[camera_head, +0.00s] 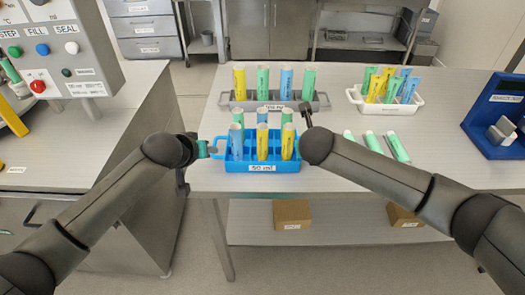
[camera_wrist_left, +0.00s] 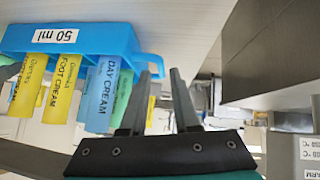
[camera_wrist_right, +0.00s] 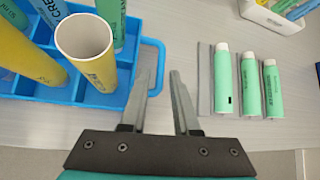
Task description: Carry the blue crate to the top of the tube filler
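The blue crate (camera_head: 262,167), labelled 50 ml, stands upright on the table (camera_head: 350,176) and holds several blue, yellow and green tubes. It has a loop handle at each end. My left gripper (camera_wrist_left: 160,72) is open at the crate's left handle (camera_wrist_left: 152,59), with the handle's outer bar showing between the fingertips. My right gripper (camera_wrist_right: 160,76) is open at the right handle (camera_wrist_right: 156,58), whose outer bar also shows between the fingertips. In the head view my right wrist hides that handle. A steel machine with a STEP, FILL and SEAL panel (camera_head: 62,56), apparently the tube filler, stands left.
A grey crate of tubes (camera_head: 318,101) stands behind the blue crate. A white crate (camera_head: 385,103) with tubes is at the back right. Several green tubes (camera_wrist_right: 222,80) lie right of the blue crate. A dark blue device (camera_head: 500,115) stands far right. A floor gap (camera_head: 200,92) separates table and machine.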

